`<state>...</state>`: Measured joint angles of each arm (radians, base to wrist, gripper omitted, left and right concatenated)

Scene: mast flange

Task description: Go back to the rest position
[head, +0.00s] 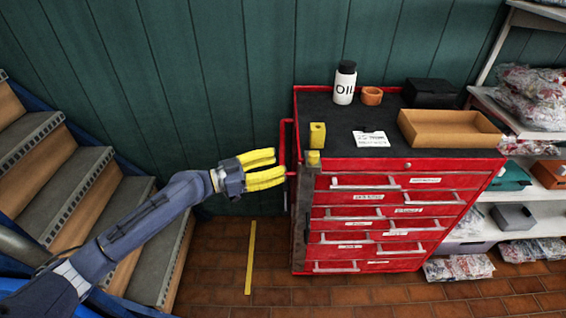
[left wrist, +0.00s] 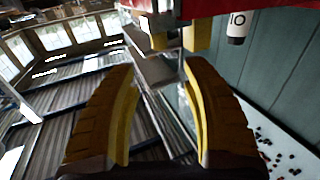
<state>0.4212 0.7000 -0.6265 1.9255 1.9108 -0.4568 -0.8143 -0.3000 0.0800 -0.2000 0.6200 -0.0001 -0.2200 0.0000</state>
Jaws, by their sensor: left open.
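My left gripper (head: 262,170) has yellow fingers and is open and empty. It is in the air just left of the red tool cabinet (head: 408,171), near the cabinet's side handle (head: 286,150). In the left wrist view its two fingers (left wrist: 160,120) stand apart with nothing held between them. My left arm stretches in from the lower left of the head view. My right gripper is not in view.
On the cabinet's dark top stand an oil bottle (head: 345,83), an orange ring (head: 372,96), a black box (head: 429,93), an orange tray (head: 450,143), a white card (head: 371,139) and a yellow block (head: 317,135). Stairs (head: 60,188) rise left; shelves (head: 546,190) stand right.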

